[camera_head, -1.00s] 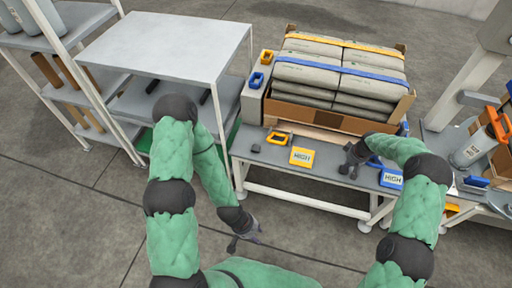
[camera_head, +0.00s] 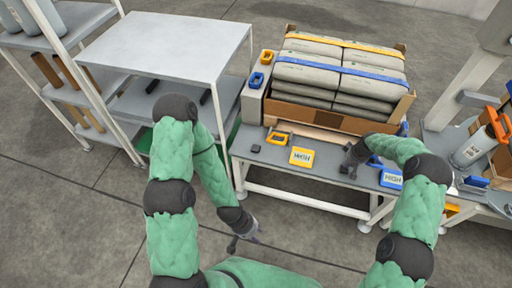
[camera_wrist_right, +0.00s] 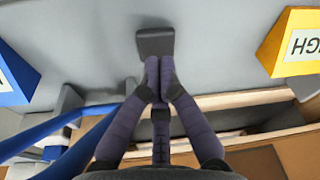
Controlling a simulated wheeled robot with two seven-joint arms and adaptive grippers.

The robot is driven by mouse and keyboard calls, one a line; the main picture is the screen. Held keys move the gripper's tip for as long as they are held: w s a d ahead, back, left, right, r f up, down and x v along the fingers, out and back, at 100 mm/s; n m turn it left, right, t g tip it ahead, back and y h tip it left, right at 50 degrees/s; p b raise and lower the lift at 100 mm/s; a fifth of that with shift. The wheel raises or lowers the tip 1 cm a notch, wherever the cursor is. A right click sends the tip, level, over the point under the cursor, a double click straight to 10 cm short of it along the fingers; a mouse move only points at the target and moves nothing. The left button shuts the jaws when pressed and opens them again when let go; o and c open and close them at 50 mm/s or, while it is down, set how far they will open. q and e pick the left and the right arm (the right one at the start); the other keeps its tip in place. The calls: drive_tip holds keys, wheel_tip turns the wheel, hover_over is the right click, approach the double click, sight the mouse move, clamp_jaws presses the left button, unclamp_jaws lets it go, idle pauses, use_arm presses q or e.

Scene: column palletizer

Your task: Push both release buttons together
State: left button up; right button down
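One dark square button (camera_head: 256,148) sits on the grey table near its left end, left of the yellow buckle. A second dark button (camera_wrist_right: 155,41) shows on the grey surface in the right wrist view. My right gripper (camera_wrist_right: 159,72) has its fingertips together, overlapping this button's near edge; I cannot tell if they touch it. In the head view my right gripper (camera_head: 352,157) is over the table between the yellow and blue HIGH signs. My left gripper (camera_head: 243,240) hangs low in front of the table, away from the buttons; its fingers are too small to read.
A yellow HIGH sign (camera_head: 302,157) and a blue HIGH sign (camera_head: 391,178) stand at the table's front. A yellow buckle (camera_head: 279,138) lies nearby. Behind is a crate of strapped grey bags (camera_head: 340,75). A grey shelf unit (camera_head: 160,47) stands left; floor in front is clear.

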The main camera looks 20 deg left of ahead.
drive_tip(key=shift+f, duration=0.85)
idle(0.8)
drive_tip(key=shift+r, duration=0.3)
idle(0.3)
wheel_tip(320, 180, up, 7)
drive_tip(key=p, duration=0.3)
idle(0.8)
idle(0.3)
